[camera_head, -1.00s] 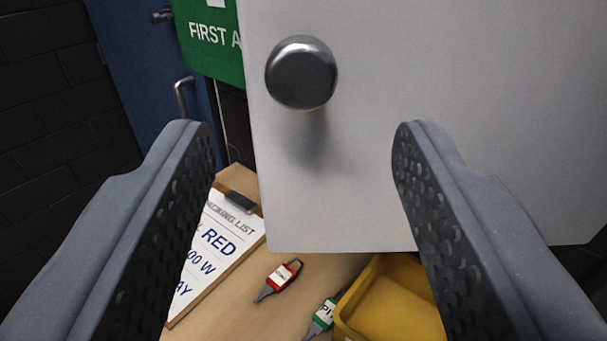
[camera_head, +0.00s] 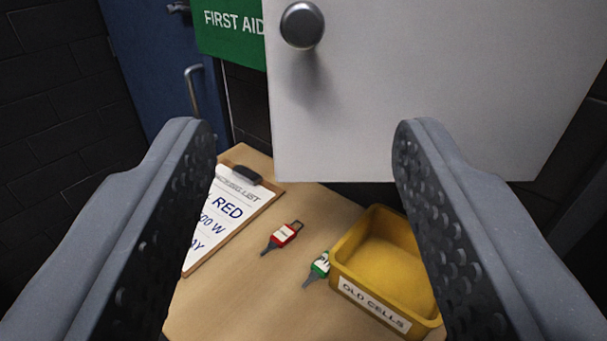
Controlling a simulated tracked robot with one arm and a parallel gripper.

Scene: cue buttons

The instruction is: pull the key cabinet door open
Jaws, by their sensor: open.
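The key cabinet door (camera_head: 420,90) is a plain light grey panel at the upper right. Its round metal knob (camera_head: 302,25) sits near the door's left edge, at the top of the view. A gap between door and frame cannot be made out. My gripper (camera_head: 305,130) is open and empty, its two dark studded fingers wide apart. The knob appears above the fingertips and between them, with nothing touching it that I can see.
A green first aid sign (camera_head: 230,30) and a blue door (camera_head: 150,70) are at left.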

